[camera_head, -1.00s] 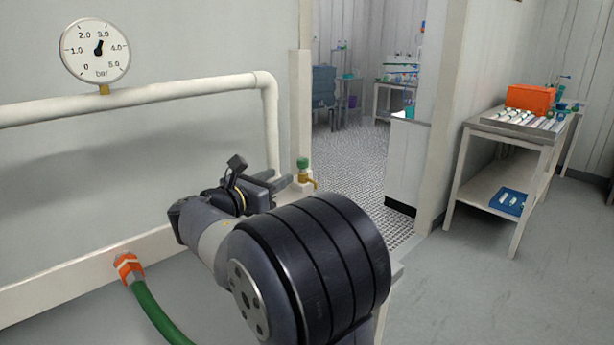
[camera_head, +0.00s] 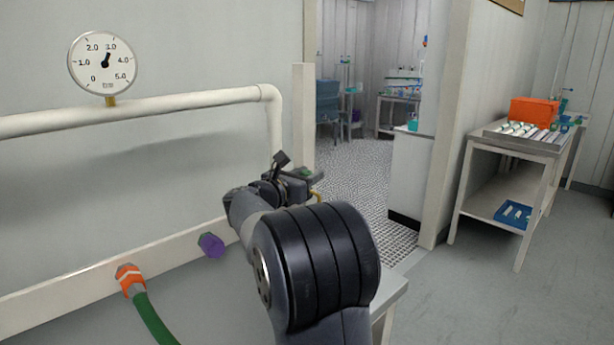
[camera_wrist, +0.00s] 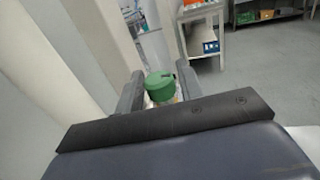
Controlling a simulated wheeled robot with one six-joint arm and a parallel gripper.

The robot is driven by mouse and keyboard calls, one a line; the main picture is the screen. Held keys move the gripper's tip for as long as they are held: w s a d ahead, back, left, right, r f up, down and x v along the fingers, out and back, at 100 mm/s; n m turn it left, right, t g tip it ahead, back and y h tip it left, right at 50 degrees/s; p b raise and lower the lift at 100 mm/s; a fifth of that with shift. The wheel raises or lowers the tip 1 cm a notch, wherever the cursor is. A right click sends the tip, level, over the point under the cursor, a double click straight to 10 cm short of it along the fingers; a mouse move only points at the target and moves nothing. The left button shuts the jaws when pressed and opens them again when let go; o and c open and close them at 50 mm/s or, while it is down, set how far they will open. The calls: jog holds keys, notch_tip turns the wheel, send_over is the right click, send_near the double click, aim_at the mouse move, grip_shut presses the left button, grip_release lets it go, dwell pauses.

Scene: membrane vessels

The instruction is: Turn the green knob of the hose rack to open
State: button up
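The green knob (camera_wrist: 160,86) shows in the wrist view between the two fingers of my gripper (camera_wrist: 161,84). One finger stands on each side of it, with little or no gap visible, and I cannot tell whether they touch it. The fingers are spread apart. In the head view my gripper (camera_head: 300,176) is at the knob (camera_head: 307,172), which is partly hidden by the fingers. The brass fitting (camera_head: 318,196) shows just below it. The hose rack's pale rail (camera_head: 70,290) runs along the wall.
A green hose (camera_head: 153,322) with an orange coupling (camera_head: 130,279) and a purple cap (camera_head: 211,245) are on the rail at left. A pressure gauge (camera_head: 102,63) sits on the white pipe (camera_head: 180,103), reading about 3. A trolley (camera_head: 510,165) stands at right, with open floor before it.

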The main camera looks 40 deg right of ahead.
jog(key=shift+c, duration=0.4)
jog(key=c, duration=0.6)
jog(key=shift+c, duration=0.2)
